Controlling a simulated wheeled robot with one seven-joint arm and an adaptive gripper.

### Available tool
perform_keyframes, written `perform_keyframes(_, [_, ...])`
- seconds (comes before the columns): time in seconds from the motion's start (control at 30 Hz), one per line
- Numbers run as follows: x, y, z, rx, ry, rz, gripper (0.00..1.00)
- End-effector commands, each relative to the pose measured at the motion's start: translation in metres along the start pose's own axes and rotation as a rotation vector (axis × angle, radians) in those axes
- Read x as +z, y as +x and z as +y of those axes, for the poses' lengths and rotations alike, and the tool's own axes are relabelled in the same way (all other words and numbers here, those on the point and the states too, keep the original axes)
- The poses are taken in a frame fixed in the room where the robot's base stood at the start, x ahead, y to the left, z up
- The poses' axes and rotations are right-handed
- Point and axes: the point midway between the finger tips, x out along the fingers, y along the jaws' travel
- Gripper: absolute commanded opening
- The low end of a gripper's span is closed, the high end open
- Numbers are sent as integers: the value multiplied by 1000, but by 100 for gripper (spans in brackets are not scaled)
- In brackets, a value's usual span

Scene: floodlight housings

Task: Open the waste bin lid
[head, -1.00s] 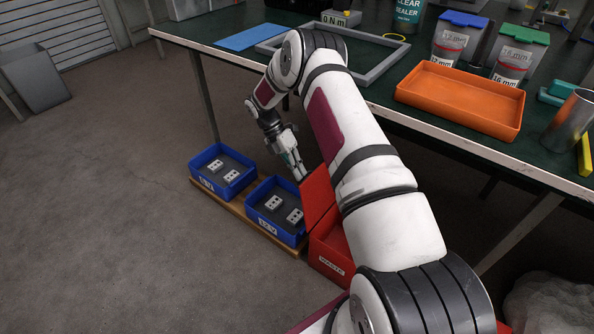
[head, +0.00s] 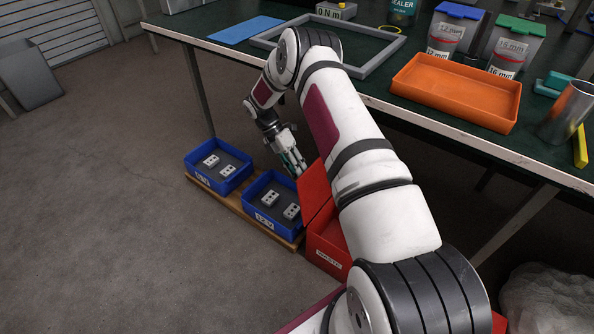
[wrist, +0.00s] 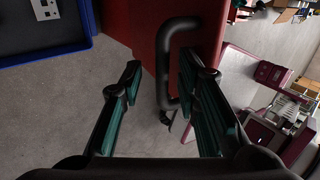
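The red waste bin (head: 326,258), labelled WASTE, stands on the floor partly hidden behind my arm. Its red lid (head: 314,192) is raised and tilted up steeply, at the side near my gripper. In the wrist view the red lid panel (wrist: 150,35) carries a black bar handle (wrist: 165,75). My gripper (head: 298,170) is beside the raised lid, pointing down. In the wrist view my gripper (wrist: 165,85) is open, with the handle between its fingers, nearer the right finger. I cannot tell whether either finger touches it.
Two blue bins (head: 218,184) (head: 262,218) with white parts stand on a wooden board (head: 238,215) left of the waste bin. The green workbench (head: 370,85) holds an orange tray (head: 455,92) above and behind.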

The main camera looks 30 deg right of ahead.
Motion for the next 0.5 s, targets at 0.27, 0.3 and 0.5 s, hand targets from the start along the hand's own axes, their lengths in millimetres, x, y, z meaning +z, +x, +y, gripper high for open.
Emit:
perform_keyframes(0.27, [0,-39,1,4,0,-3,30])
perform_keyframes(0.3, [1,-47,1,5,1,-3,30])
perform_keyframes(0.5, [0,-86,1,3,0,-1,30])
